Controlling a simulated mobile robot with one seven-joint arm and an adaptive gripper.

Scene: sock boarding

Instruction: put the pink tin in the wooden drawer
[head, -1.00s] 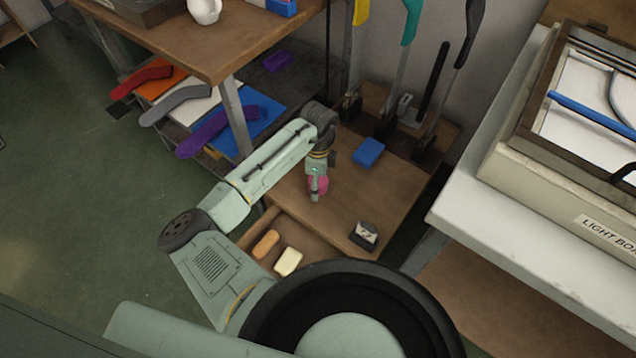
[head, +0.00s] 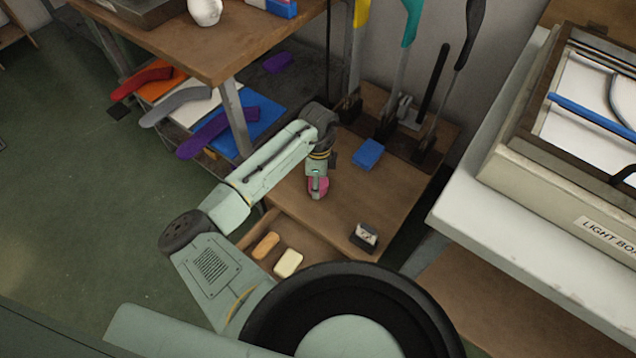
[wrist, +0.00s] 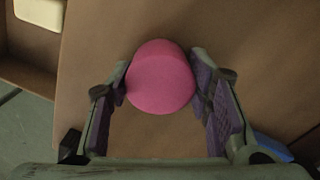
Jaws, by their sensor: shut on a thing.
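The pink tin (wrist: 160,77) is round and sits between the two finger pads of my gripper (wrist: 162,92), which is shut on it. In the head view the pink tin (head: 319,188) shows at the end of my arm, over the wooden worktop, partly hidden by my gripper (head: 316,185). I cannot tell whether the tin touches the worktop. The wooden drawer (head: 303,237) is pulled open at the front left of the worktop. It holds an orange-brown block (head: 266,245) and a cream block (head: 288,263). The drawer's corner also shows at upper left in the wrist view (wrist: 30,68).
A black-and-white box (head: 364,237) stands on the worktop near its front right edge. A blue block (head: 368,153) lies farther back. Several upright tools stand along the back. A light box (head: 570,190) stands to the right, and a higher wooden bench (head: 215,45) at upper left.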

